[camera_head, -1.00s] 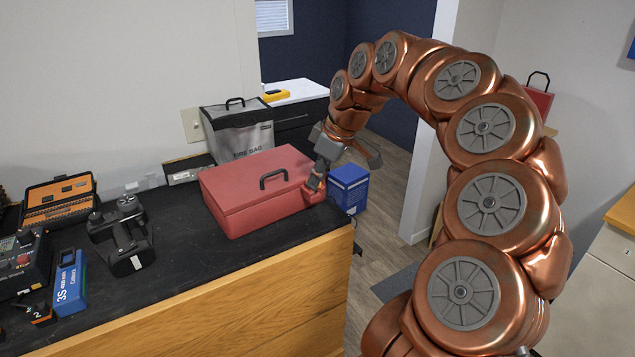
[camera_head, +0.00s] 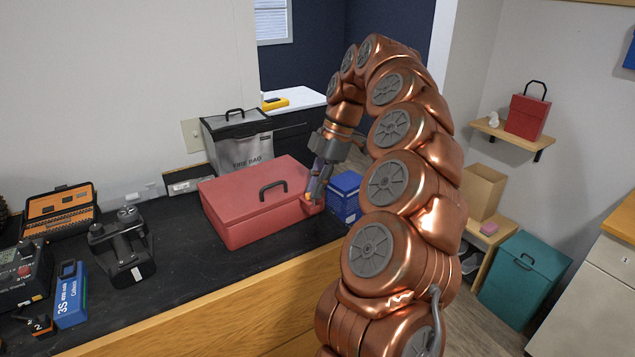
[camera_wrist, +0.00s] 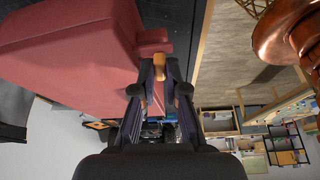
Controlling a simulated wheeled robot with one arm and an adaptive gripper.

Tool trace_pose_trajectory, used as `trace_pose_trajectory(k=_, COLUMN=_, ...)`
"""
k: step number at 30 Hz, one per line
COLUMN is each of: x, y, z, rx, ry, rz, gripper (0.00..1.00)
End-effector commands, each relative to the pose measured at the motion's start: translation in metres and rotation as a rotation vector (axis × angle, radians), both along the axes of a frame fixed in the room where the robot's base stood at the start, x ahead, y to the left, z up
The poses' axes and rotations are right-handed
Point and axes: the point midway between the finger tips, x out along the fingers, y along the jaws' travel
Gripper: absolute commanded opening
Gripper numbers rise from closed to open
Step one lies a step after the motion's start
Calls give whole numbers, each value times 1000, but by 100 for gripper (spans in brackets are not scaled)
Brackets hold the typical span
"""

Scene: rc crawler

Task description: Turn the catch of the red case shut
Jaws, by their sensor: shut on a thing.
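The red case (camera_head: 245,212) lies with its lid down on the black bench, its dark handle (camera_head: 272,189) on top. My gripper (camera_head: 314,194) is at the case's right end, with its fingers pointing down. In the wrist view the case (camera_wrist: 65,50) fills the upper left, and a small red block (camera_wrist: 153,38) juts from its side. Beside that block is the orange catch (camera_wrist: 159,62), between the two fingertips of my gripper (camera_wrist: 160,72), which is shut on it. The catch's lower part is partly hidden by the fingers.
A blue box (camera_head: 344,196) stands close to the right of my gripper. A grey fire bag (camera_head: 240,148) stands behind the case. A black device (camera_head: 122,245) and a blue battery (camera_head: 70,295) are to the left. The bench's wooden front edge (camera_head: 230,300) is nearest.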

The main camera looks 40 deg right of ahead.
Motion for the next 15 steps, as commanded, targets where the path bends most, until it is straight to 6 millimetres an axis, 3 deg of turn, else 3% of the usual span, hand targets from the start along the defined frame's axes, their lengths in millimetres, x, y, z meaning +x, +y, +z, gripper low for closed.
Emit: trace_pose_trajectory(k=15, x=2, y=0, z=0, rx=0, ry=1, rz=156, gripper=0)
